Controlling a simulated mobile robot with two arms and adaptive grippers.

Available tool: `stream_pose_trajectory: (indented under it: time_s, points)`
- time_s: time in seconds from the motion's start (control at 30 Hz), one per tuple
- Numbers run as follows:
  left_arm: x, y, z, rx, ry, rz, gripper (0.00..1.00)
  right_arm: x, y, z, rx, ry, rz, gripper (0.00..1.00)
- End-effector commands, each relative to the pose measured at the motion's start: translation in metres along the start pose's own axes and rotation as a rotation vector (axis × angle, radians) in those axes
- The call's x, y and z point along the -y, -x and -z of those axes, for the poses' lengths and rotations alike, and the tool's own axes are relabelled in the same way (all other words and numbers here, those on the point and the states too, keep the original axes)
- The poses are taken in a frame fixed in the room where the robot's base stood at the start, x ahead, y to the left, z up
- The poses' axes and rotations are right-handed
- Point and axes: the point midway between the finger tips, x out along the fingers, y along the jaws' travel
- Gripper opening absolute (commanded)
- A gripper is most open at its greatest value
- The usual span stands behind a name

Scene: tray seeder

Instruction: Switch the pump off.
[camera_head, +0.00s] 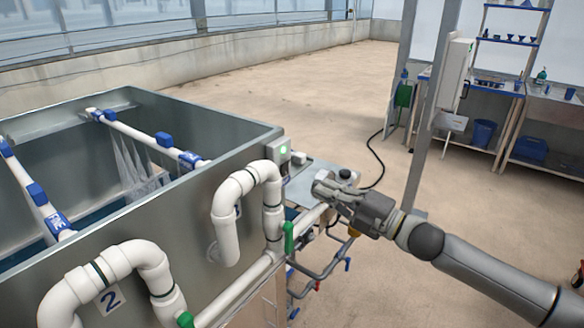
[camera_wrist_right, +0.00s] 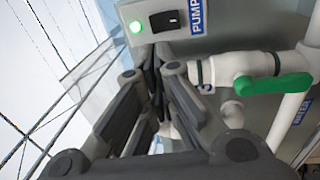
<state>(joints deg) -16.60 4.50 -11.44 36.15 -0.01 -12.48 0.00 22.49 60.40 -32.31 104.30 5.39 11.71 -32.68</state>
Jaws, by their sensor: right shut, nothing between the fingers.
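The pump switch box (camera_wrist_right: 182,42) is a light grey box on the tank wall, marked by a blue PUMP label (camera_wrist_right: 198,14). My right gripper (camera_head: 322,189) is shut and empty, to the right of and below the box in the head view. In the wrist view its fingertips (camera_wrist_right: 152,58) point just below the rocker; contact cannot be told. My left gripper is not in view.
A metal tank (camera_head: 200,122) fills the left, with white pipes (camera_head: 228,205) along its side. A green valve handle (camera_wrist_right: 272,87) stands right of the fingers in the wrist view. A post (camera_head: 424,110) rises behind my arm. The floor (camera_head: 290,95) beyond is clear.

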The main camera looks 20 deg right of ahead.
Motion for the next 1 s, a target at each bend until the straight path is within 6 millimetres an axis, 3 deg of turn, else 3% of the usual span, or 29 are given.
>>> stream_pose_trajectory:
  time_s: [0.3,0.5,1.0]
  points:
    - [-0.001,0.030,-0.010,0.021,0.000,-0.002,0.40,-0.006,-0.060,0.001,-0.001,0.000,-0.003,0.00]
    - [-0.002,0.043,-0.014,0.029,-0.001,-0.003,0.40,-0.004,-0.088,0.001,-0.001,-0.001,-0.001,0.00]
    - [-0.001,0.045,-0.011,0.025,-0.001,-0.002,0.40,0.000,-0.099,0.001,-0.001,0.000,0.000,0.00]
